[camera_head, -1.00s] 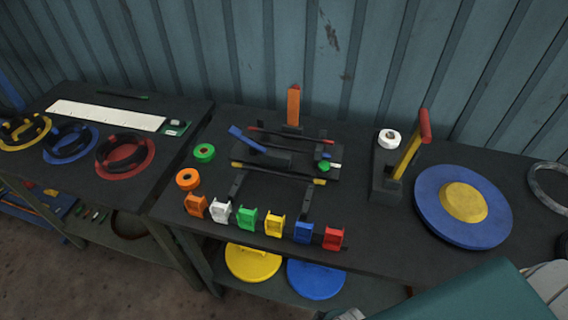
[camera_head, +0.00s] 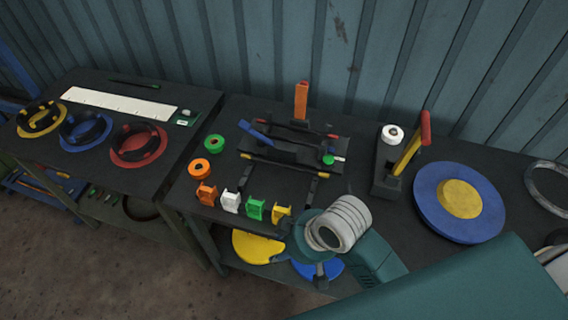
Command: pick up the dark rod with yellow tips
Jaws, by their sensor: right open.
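The dark rod with yellow tips (camera_head: 282,166) lies across the front of the dark rack in the middle of the table. My right arm's pale wrist joint is to the right of the gripper. My left gripper is not in view.
A similar rod with red tips (camera_head: 290,125) lies behind. A blue lever (camera_head: 257,138) and an upright orange block (camera_head: 301,100) stand near. Coloured clips (camera_head: 255,207) line the front edge. A blue disc (camera_head: 458,203) with yellow centre lies right.

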